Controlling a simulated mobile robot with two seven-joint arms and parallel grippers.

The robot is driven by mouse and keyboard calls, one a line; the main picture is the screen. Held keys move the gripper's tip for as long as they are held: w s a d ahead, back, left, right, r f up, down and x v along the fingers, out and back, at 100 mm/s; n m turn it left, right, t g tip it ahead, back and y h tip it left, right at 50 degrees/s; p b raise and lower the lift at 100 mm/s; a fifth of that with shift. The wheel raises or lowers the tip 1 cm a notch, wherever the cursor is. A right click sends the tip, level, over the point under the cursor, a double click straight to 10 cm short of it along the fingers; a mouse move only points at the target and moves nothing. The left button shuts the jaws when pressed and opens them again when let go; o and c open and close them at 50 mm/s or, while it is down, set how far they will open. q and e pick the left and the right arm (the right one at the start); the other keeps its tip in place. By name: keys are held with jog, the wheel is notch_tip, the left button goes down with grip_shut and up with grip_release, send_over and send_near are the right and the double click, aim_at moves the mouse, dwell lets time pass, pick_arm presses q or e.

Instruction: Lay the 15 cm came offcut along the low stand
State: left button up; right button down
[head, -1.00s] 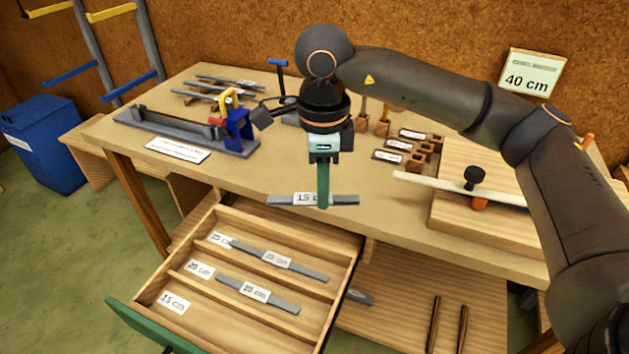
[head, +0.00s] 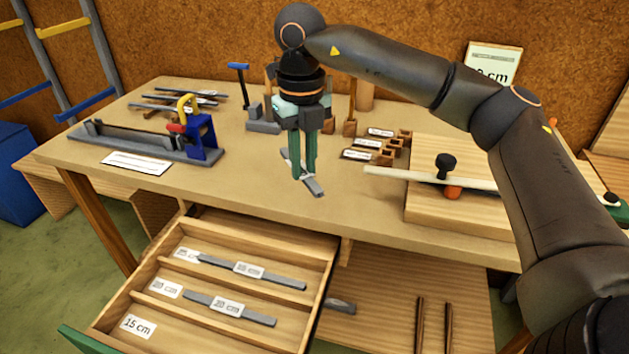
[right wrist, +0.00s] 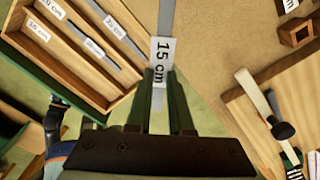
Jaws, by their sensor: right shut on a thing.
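The came offcut is a flat grey strip (head: 315,187) with a white label; in the right wrist view the label reads 15 cm (right wrist: 161,62). My right gripper (head: 304,174) is shut on the strip near its middle, fingers pointing down. The strip appears above the front part of the bench top, its near end pointing down and right in the head view; the fingers hide its middle. Its exact height is hard to tell. I cannot say for sure which thing is the low stand. My left gripper is not in view.
An open drawer (head: 322,300) with labelled compartments and grey strips juts out below the bench (head: 240,165). A grey fixture with a blue clamp (head: 203,137) stands at the left. Small labelled wooden blocks (head: 383,158) and a wooden board (head: 425,205) lie to the right.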

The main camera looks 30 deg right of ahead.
jog(key=w+d+f, duration=0.1)
jog(key=d+f, duration=0.1)
jog(key=w+d+f, duration=0.1)
jog(key=d+f, duration=0.1)
jog(key=w+d+f, duration=0.2)
jog(key=shift+f, duration=0.3)
jog(key=shift+d+f+b, duration=0.1)
jog(key=shift+f+b, duration=0.2)
jog(key=shift+f, duration=1.45)
jog(key=shift+f, duration=0.1)
jog(key=c, duration=0.8)
grip_release()
